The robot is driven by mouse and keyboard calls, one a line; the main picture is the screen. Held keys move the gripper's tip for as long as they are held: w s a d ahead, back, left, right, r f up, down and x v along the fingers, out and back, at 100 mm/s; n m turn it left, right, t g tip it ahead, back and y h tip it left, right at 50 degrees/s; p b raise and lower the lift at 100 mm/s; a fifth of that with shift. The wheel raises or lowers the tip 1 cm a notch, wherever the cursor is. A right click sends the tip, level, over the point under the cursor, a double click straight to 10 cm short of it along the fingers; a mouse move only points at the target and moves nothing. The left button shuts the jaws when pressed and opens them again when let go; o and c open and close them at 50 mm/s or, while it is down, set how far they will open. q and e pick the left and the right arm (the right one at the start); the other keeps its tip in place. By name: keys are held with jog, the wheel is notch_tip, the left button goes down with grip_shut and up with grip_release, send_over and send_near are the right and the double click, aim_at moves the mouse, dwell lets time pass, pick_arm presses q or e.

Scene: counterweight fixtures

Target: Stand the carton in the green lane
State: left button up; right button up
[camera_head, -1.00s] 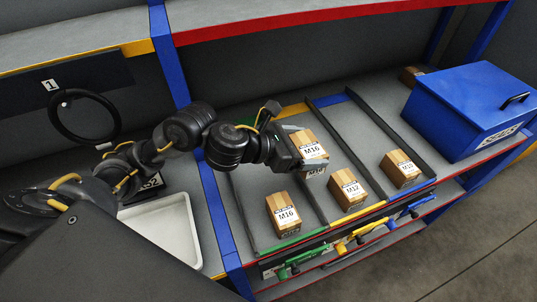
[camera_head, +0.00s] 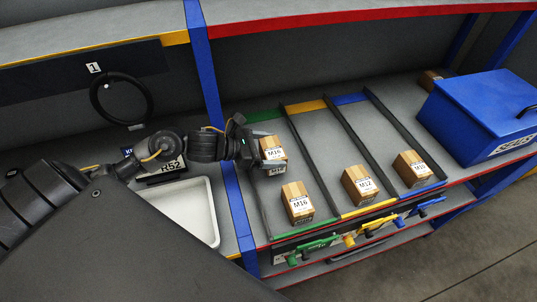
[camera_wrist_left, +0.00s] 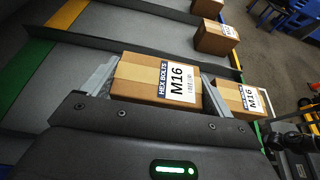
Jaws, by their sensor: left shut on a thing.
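My left gripper (camera_head: 258,149) is shut on a brown carton labelled M16 (camera_head: 273,153). In the left wrist view the carton (camera_wrist_left: 150,77) sits between the two fingers, its HEX BOLTS M16 label facing up in the picture. It is at the green lane (camera_head: 283,176), behind another M16 carton (camera_head: 297,203) at the lane's front. That other carton also shows in the left wrist view (camera_wrist_left: 236,97), with a gap between the two. The held carton looks roughly upright; I cannot tell whether its base touches the shelf.
Dark dividers (camera_head: 310,158) separate the lanes. An M12 carton (camera_head: 360,186) stands in the yellow lane and another carton (camera_head: 412,168) in the blue lane. A blue box (camera_head: 470,112) is at right. A white tray (camera_head: 186,208) lies left of a blue post (camera_head: 232,190).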

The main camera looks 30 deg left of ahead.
aim_at(263, 157)
pick_arm(q)
jog(key=shift+a+f, duration=0.15)
notch_tip(263, 157, down, 3)
jog(key=shift+s+a+r+p, duration=0.1)
jog(key=shift+r+p, duration=0.1)
jog(key=shift+p, duration=0.95)
jog(key=shift+f, duration=0.3)
jog(key=shift+f, duration=0.1)
jog(key=shift+f, duration=0.1)
jog(key=o, duration=1.3)
